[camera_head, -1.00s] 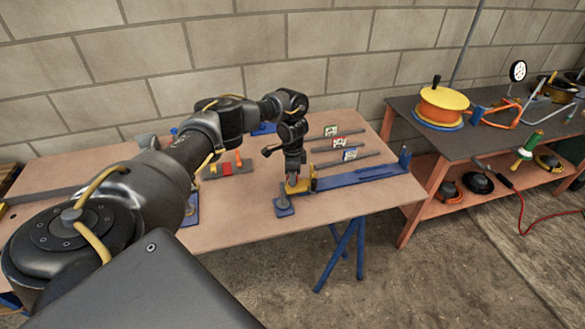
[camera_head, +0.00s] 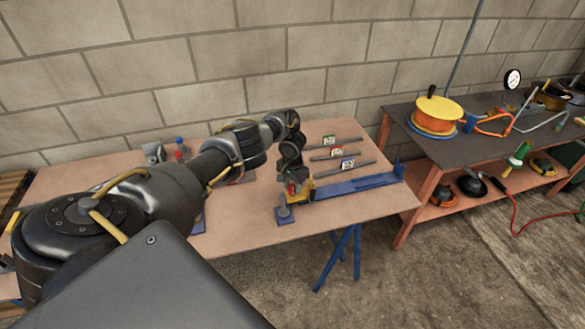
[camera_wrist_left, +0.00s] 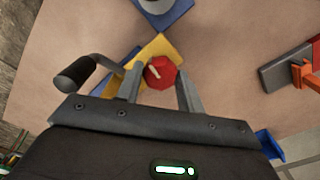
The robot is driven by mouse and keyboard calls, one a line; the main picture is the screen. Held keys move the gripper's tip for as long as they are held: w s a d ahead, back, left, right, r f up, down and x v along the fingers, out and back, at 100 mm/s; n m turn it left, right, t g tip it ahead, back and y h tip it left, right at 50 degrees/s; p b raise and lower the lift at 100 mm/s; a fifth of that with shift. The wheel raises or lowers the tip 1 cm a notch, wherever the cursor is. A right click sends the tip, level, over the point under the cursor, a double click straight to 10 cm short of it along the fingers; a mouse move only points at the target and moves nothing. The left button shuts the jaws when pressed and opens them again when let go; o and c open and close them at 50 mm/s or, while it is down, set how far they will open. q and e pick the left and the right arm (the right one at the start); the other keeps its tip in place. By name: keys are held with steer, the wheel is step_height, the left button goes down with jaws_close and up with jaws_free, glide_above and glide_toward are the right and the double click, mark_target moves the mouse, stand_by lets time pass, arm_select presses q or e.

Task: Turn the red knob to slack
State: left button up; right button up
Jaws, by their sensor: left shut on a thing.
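The red knob (camera_wrist_left: 160,72) is a faceted red piece with a pale mark, on a yellow block (camera_wrist_left: 158,48). In the left wrist view my left gripper (camera_wrist_left: 156,84) has one finger on each side of the knob and is shut on it. In the head view my left gripper (camera_head: 294,187) points down over the yellow block (camera_head: 301,188) at the near end of the blue rail, and the knob is mostly hidden there. A crank handle with a black grip (camera_wrist_left: 76,74) stands beside the left finger. My right gripper is not in view.
A long blue rail (camera_head: 350,185) runs right along the table (camera_head: 240,225). Several grey rods with coloured tags (camera_head: 331,141) lie behind it. A dark bench (camera_head: 470,150) with a reel stands at right.

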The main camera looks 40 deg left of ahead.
mark_target(293, 187)
arm_select(q)
steer(key=shift+n+p, duration=0.35)
steer(key=shift+n, duration=0.55)
steer(key=o, duration=1)
steer(key=shift+r, duration=0.25)
step_height(293, 187, up, 10)
steer(key=p, duration=0.4)
steer(key=shift+r, duration=0.2)
